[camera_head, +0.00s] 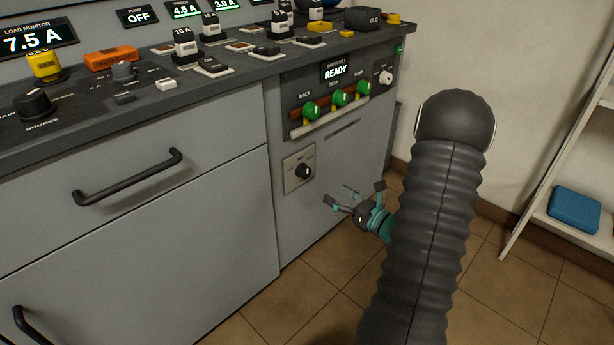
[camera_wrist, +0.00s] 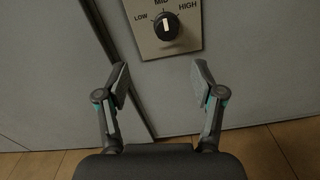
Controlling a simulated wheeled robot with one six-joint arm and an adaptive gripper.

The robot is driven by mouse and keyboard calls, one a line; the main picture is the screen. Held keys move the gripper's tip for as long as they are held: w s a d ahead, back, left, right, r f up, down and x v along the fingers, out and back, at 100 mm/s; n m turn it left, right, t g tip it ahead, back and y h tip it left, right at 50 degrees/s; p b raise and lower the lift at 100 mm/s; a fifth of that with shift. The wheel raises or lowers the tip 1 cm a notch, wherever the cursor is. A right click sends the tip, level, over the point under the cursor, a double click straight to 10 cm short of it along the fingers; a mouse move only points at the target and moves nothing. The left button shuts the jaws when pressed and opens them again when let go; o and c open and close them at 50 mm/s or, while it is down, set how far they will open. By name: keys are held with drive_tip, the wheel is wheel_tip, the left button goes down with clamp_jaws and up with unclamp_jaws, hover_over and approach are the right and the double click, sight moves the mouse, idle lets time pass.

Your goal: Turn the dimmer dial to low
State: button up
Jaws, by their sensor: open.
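The dimmer dial (camera_head: 304,171) is a black knob on a metal plate (camera_head: 291,181) low on the cabinet front. In the wrist view the dial (camera_wrist: 167,26) sits on its plate (camera_wrist: 190,43), marked LOW at left, MID at top and HIGH at right. Its white pointer line stands about upright, toward MID. My gripper (camera_head: 353,194) is open and empty, right of and a little below the dial in the head view. In the wrist view my gripper (camera_wrist: 159,80) has its fingers spread below the dial, apart from it.
Above the dial are a READY display (camera_head: 336,71) and several green knobs (camera_head: 311,110). A drawer handle (camera_head: 129,177) juts out at left. A shelf with a blue case (camera_head: 574,210) stands at right. Bare tiled floor (camera_head: 310,295) lies in front.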

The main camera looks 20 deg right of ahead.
sight(307, 175)
drive_tip(key=shift+h, duration=0.3)
drive_tip(key=x, duration=1.3)
drive_tip(key=shift+w+d+f+p, duration=0.2)
drive_tip(key=shift+w+d+p, duration=0.1)
drive_tip(key=shift+w, duration=0.1)
drive_tip(key=c, duration=1.1)
drive_tip(key=shift+c, duration=0.2)
